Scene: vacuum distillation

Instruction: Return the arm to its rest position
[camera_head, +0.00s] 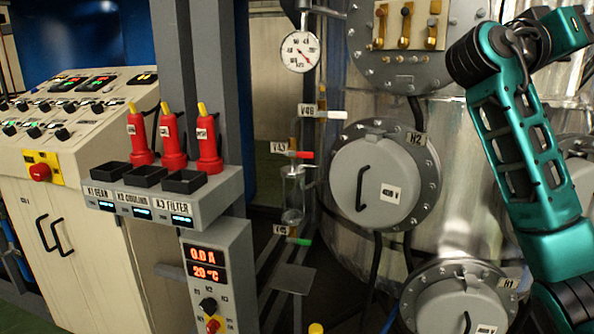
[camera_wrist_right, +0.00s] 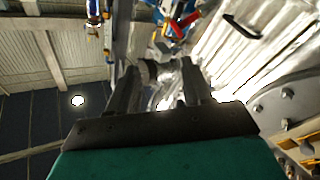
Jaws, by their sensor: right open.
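My right arm (camera_head: 515,140) is raised on the right side of the head view, a teal link bent at a black joint near the top, with its far end leaving the picture at the upper right. My right gripper (camera_wrist_right: 165,70) shows in the right wrist view, where its two dark fingers stand apart with nothing held between them. Behind the fingers are bright metal and blurred blue and red fittings. My left gripper is not seen in either view.
A large steel vessel with round hatches (camera_head: 385,185) stands behind my arm. A dial gauge (camera_head: 300,51) and valves hang left of it. Three red handles (camera_head: 172,140) stand on a grey shelf. A control console (camera_head: 75,130) is at the left. A display panel (camera_head: 207,265) reads 0.0 A.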

